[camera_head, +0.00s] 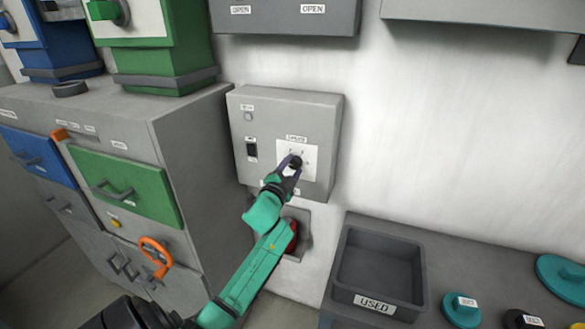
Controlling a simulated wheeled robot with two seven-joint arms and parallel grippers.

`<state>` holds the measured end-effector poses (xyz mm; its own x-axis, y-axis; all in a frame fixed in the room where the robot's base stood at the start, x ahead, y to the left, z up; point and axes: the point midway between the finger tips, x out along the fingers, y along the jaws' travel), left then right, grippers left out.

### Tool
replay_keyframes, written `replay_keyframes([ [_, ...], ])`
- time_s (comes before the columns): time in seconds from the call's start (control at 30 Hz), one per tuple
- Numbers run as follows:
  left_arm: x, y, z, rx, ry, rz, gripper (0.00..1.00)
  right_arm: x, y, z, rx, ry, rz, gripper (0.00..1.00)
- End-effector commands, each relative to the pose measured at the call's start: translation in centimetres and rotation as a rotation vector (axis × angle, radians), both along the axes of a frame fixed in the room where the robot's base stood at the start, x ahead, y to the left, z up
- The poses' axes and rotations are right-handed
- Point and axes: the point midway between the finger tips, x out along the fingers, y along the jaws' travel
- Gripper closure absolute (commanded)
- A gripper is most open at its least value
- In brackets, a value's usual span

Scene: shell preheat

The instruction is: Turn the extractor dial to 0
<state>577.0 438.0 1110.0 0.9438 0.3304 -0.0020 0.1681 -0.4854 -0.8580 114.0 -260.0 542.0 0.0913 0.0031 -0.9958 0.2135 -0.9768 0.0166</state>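The extractor dial (296,162) is a small black knob on a white labelled plate (311,158), on the front of a grey wall-mounted control box (275,108). My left gripper (292,166) is at the dial, its dark fingers on either side of the knob, and it looks shut on it. The fingers partly cover the dial and its plate. The marks on the plate are too small to read, so I cannot tell the dial's setting. My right gripper is not in view.
A black switch (252,152) sits left on the box. Below is a red part (292,236) in a wall recess, partly behind my arm. A grey cabinet with a green drawer (127,186) and orange handle (155,257) stands left. A "USED" bin (380,268) stands right.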

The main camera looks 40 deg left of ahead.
Motion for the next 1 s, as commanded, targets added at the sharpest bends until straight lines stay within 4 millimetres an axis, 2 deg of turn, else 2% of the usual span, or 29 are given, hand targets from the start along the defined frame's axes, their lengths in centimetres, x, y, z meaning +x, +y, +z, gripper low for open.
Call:
replay_keyframes([
  [0.07, 0.0, 0.0, -0.1, 0.0, 0.001, 0.0, 0.2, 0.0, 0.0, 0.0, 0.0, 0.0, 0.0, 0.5],
  [0.37, -0.1, 0.0, 0.0, 0.001, 0.0, -0.001, 0.2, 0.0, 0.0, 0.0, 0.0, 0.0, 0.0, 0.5],
  [0.47, -0.7, -0.2, -0.1, 0.002, 0.001, 0.0, 0.2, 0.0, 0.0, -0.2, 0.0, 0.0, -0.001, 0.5],
  [0.57, -2.2, -0.8, -0.3, 0.002, 0.0, -0.002, 0.2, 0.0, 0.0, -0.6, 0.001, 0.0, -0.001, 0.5],
  [0.9, -11.3, -3.9, -0.5, 0.0, 0.004, 0.0, 0.2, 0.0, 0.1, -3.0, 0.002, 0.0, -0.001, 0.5],
  [1.0, -12.9, -4.5, -0.4, -0.001, 0.003, -0.001, 0.2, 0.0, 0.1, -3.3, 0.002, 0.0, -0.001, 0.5],
])
